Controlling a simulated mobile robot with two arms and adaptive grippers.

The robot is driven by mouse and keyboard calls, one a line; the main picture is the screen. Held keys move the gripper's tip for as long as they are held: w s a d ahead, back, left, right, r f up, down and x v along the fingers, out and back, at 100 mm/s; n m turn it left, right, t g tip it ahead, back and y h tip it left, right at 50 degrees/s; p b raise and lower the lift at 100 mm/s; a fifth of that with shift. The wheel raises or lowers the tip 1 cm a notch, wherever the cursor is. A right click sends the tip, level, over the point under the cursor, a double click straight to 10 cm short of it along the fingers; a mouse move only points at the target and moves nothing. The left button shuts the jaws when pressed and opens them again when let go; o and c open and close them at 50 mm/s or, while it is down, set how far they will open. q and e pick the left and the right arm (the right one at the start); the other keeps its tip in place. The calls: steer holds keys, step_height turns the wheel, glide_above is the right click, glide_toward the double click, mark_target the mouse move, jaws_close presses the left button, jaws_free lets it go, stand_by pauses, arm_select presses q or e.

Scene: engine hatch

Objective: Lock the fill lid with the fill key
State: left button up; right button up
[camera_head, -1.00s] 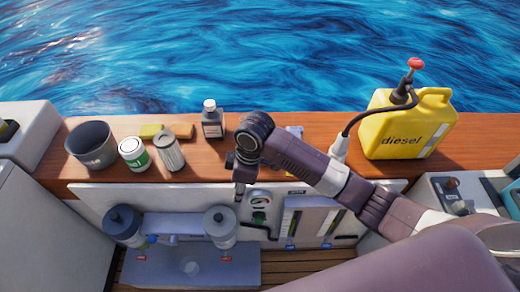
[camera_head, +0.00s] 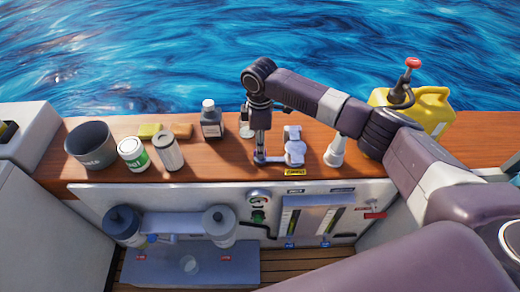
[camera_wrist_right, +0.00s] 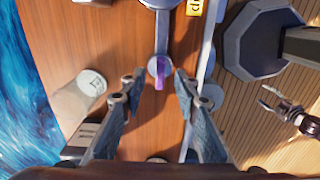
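The grey fill fitting (camera_head: 294,148) sits on the wooden ledge behind a yellow label (camera_head: 295,172). In the right wrist view, a grey bar (camera_wrist_right: 162,35) runs from it to a round end bearing a narrow purple piece (camera_wrist_right: 159,76); I cannot tell whether this is the fill key. My right gripper (camera_head: 261,157) points down over that end. Its fingers (camera_wrist_right: 157,82) are apart on either side of the purple piece, with no clear contact. What seems to be my left gripper (camera_wrist_right: 268,97) shows small and open over the slatted floor.
A dark bottle (camera_head: 211,122), a can (camera_head: 168,152), a green-white tin (camera_head: 133,154) and a bucket (camera_head: 91,145) stand left on the ledge. A white cone-shaped item (camera_head: 335,152) and the yellow diesel canister (camera_head: 435,108) stand right. Water lies behind.

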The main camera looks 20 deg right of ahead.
steer(key=shift+f, duration=1.65)
steer(key=shift+c, duration=0.4)
jaws_close()
